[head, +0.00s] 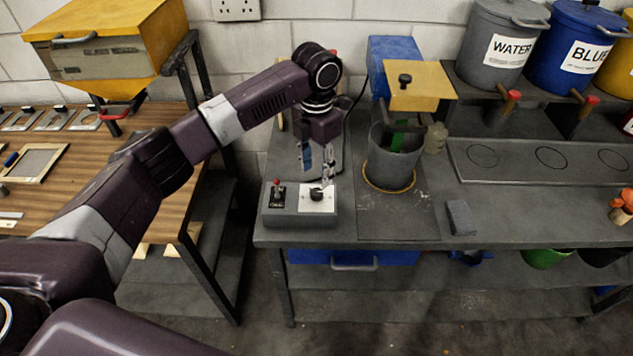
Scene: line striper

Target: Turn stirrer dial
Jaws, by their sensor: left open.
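A grey control box (300,219) sits at the front left of the grey bench. Its black dial (317,194) stands on a white square plate on the right half of the box. A red-tipped toggle switch (277,187) is on the left half. My left gripper (316,184) points down over the dial, its fingers open and close to it. I cannot tell whether a finger touches the dial. The stirrer (418,86), with a yellow top, stands behind the box to the right, over a grey bucket (389,167). My right gripper is not in view.
A grey block (460,217) lies on the bench right of the bucket. Grey and blue tanks (497,50) with red-tipped taps stand at the back right. A wooden table (120,180) is at the left, with a gap before the bench (340,235).

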